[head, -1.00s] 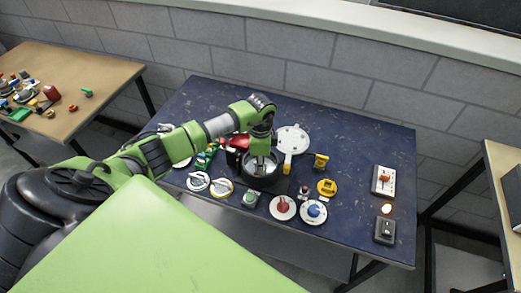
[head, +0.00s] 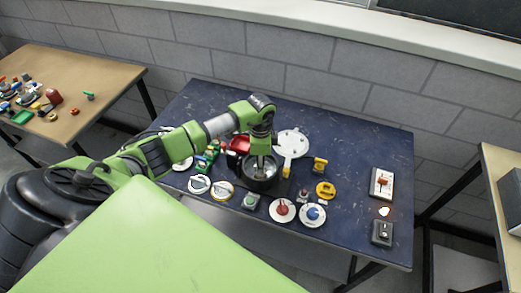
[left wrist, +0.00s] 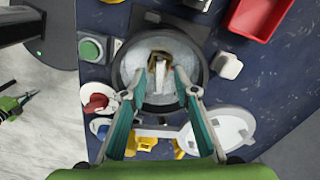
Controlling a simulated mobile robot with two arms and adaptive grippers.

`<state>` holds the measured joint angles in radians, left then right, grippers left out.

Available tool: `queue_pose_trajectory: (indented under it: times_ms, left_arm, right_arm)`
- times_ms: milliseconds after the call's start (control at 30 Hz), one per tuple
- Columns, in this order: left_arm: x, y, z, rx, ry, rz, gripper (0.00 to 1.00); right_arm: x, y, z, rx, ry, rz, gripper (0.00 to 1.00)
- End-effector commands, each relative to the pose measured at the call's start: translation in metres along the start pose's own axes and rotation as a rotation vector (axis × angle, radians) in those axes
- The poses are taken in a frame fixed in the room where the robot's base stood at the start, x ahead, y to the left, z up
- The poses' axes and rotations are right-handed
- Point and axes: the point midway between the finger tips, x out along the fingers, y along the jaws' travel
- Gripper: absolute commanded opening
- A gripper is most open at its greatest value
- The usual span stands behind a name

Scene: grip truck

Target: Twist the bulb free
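My left gripper (head: 261,160) points down into a round black-rimmed dish (left wrist: 117,68) with a shiny metallic inside on the dark blue table. In the left wrist view its two teal-padded fingers (left wrist: 160,82) are apart, one on each side of a small pale upright piece (left wrist: 160,72) at the dish's centre. I see gaps beside this piece, and cannot tell for sure that it is the bulb. A small glowing bulb-like light (head: 384,211) sits at the table's right, above a dark switch box (head: 382,233). My right gripper is not in view.
Around the dish stand a red tray (left wrist: 260,15), a green button (left wrist: 90,49), a red knob (head: 282,209), a blue knob (head: 313,213), a white disc (head: 293,143) and yellow fittings (head: 325,190). A white switch plate (head: 382,183) is farther right. The table's back right is clear.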

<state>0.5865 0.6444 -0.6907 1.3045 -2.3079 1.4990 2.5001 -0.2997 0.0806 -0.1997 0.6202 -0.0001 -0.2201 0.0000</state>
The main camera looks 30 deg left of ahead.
Motion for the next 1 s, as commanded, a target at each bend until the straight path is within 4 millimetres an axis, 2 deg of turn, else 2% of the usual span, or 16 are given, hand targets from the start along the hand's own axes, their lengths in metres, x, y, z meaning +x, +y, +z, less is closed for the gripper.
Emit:
queue_pose_trajectory:
  times_ms: [33,600,1000]
  left_arm:
    - [-0.009,0.000,0.000,0.000,0.000,0.000,0.28]
    - [-0.053,0.000,0.000,0.000,-0.001,-0.001,0.28]
    - [-0.054,0.000,0.000,0.000,-0.001,0.000,0.28]
  right_arm:
    - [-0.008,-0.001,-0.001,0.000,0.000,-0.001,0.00]
    - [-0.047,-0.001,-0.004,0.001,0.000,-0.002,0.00]
    - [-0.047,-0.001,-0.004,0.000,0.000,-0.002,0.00]
